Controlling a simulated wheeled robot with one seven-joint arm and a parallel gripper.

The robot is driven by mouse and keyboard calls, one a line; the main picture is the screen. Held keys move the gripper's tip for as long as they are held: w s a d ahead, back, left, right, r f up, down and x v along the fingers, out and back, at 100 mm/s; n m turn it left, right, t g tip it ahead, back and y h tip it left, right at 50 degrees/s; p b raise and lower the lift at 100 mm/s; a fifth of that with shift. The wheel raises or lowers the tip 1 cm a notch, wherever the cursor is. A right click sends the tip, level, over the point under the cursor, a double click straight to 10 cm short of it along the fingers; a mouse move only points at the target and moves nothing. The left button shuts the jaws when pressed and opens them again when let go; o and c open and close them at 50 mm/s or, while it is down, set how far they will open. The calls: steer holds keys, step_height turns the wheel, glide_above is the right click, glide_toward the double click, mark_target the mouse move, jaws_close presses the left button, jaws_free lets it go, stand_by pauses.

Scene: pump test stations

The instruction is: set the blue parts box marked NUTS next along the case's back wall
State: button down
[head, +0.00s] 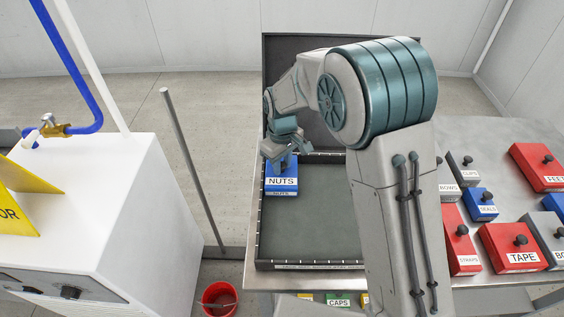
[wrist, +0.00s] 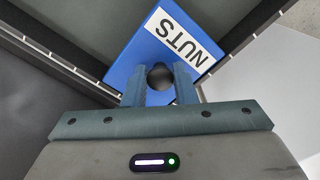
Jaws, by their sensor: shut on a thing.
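The blue parts box marked NUTS (head: 281,184) is at the back left corner of the open case (head: 315,215). In the wrist view the box (wrist: 150,45) shows its white label and a dark round knob (wrist: 160,84). My gripper (head: 284,148) is above the box, and in the wrist view its two fingers (wrist: 160,90) are shut on that knob. The box is close to the case walls; whether it rests on the floor of the case I cannot tell. My arm hides the case's right side. No other box shows in the visible part of the case.
Boxes stand on the metal table to the right, among them a red TAPE box (head: 514,246) and a blue SEALS box (head: 481,205). A white cabinet (head: 110,200) and a grey post (head: 190,165) stand left. A red bucket (head: 220,297) is on the floor.

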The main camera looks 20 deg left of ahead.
mark_target(283, 165)
stand_by(0.3)
steer(key=c, duration=1.1)
jaws_free()
step_height(283, 165, up, 14)
steer(key=shift+f, duration=0.15)
